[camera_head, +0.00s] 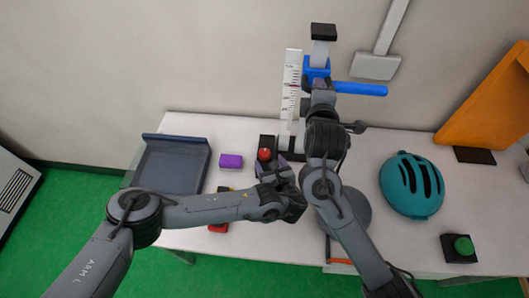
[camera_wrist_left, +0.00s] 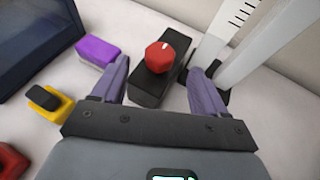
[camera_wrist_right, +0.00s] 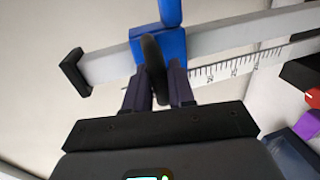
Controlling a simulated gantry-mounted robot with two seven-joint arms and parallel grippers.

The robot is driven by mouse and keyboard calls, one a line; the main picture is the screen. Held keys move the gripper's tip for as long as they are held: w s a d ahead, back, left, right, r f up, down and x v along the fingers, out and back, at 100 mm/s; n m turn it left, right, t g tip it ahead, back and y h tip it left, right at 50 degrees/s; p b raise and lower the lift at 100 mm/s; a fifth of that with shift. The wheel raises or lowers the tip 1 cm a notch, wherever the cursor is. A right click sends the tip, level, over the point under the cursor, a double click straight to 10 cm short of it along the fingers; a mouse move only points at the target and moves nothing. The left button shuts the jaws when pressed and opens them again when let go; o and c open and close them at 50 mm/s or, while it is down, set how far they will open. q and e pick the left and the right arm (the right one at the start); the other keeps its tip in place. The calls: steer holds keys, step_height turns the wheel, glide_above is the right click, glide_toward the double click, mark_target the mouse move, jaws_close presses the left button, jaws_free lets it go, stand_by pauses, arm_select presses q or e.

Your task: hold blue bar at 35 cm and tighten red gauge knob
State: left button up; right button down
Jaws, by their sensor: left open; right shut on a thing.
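The red gauge knob (camera_head: 265,154) sits on a black block at the foot of the scale. My left gripper (camera_head: 271,165) is open just in front of it. In the left wrist view the red knob (camera_wrist_left: 160,57) shows between the spread fingers, apart from both. The blue bar (camera_head: 360,88) sticks out to the right from a blue slider (camera_head: 316,68) high on the upright post. My right gripper (camera_wrist_right: 155,72) is shut on a dark upright handle (camera_wrist_right: 153,58) in front of the blue slider. The slider's exact height on the scale is unclear.
The white scale (camera_head: 291,85) stands left of the post. A purple block (camera_head: 231,161), a dark tray (camera_head: 173,168) and a partly hidden red block lie left. A teal helmet (camera_head: 411,184), a green button (camera_head: 463,246) and an orange panel (camera_head: 490,100) are right.

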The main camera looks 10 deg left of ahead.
mark_target(265, 153)
arm_select(q)
steer(key=x, duration=0.7)
steer(key=shift+w+f, duration=0.1)
steer(key=shift+w, duration=0.05)
arm_select(e)
steer(key=shift+r, duration=0.1)
arm_select(q)
steer(key=c, duration=1)
